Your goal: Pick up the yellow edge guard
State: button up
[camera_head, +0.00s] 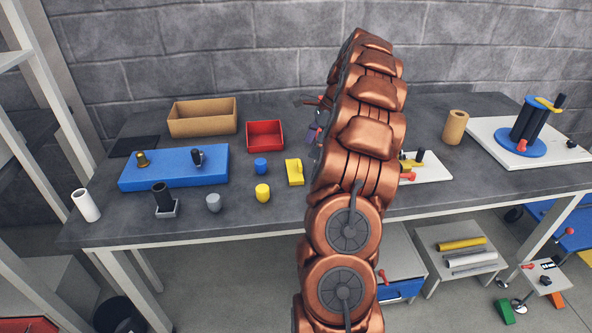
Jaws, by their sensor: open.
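A yellow angled piece (294,172), which looks like the edge guard, lies on the dark grey workbench (240,217), right of the blue and yellow cups. It is in full view, just left of my copper-coloured arm. My gripper (309,102) is open and mostly hidden behind my arm; only dark and red bits of it show at the arm's left side. It is farther back than the yellow piece and apart from it. I see nothing held in it, though the arm hides much.
A blue block (175,168), cardboard box (202,118) and red bin (265,136) stand on the left. A blue cup (261,166), yellow cup (262,194) and grey cup (213,203) are near the guard. A white board (432,171) lies right of my arm.

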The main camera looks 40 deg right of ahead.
aim_at(294, 168)
jog(key=shift+a+p+x, duration=0.15)
jog(key=shift+p+x, duration=0.1)
jog(key=shift+x, duration=1.45)
jog(key=shift+a+p+x, duration=0.15)
jog(key=shift+p+x, duration=0.05)
jog(key=shift+x, duration=1.55)
jog(key=shift+s, duration=0.1)
jog(key=c, duration=1)
